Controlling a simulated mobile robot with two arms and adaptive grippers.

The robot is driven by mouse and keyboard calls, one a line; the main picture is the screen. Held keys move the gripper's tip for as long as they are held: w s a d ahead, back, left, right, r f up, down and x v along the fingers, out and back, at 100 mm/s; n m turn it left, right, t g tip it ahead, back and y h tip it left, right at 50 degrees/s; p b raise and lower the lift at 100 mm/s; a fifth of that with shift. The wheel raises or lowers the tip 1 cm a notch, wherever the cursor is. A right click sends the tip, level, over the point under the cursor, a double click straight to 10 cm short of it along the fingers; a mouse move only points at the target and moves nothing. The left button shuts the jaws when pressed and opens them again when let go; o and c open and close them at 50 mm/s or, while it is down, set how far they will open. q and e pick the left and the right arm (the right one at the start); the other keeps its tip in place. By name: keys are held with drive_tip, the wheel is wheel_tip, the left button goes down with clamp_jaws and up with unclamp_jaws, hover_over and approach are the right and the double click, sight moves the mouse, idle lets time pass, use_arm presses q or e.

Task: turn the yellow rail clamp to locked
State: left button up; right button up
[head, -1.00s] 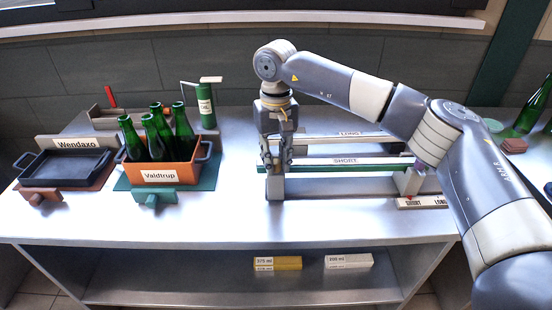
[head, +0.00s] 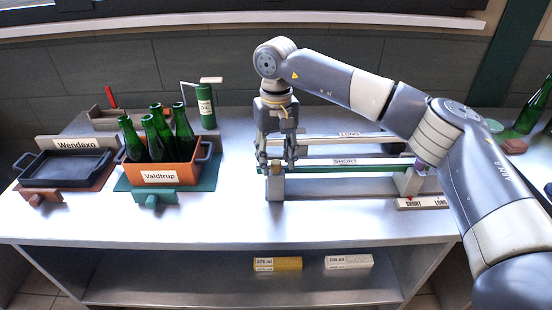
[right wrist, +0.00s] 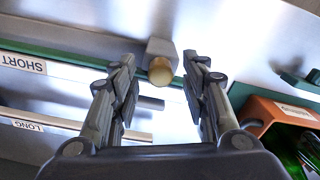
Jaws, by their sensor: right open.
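The yellow clamp knob (right wrist: 160,71) sits on the end of a grey block (right wrist: 161,48) in the right wrist view, between my open fingertips and slightly beyond them. In the head view, the grey block (head: 275,190) stands at the left end of the rails, and the knob is mostly hidden by my fingers. My right gripper (head: 276,166) points down over this block, open and empty. It also shows in the right wrist view (right wrist: 163,68), with a finger on each side of the knob. Whether the clamp is locked cannot be told. My left gripper is out of view.
Rails labelled SHORT (head: 345,162) and LONG (head: 350,134) run right from the block. An orange crate (head: 185,174) of green bottles stands left, beside a black tray (head: 68,183). The bench front between crate and rails is clear. Two small boxes lie on the lower shelf.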

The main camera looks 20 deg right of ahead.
sight(276, 162)
wheel_tip(276, 162, up, 12)
drive_tip(key=shift+f, duration=0.25)
idle(0.3)
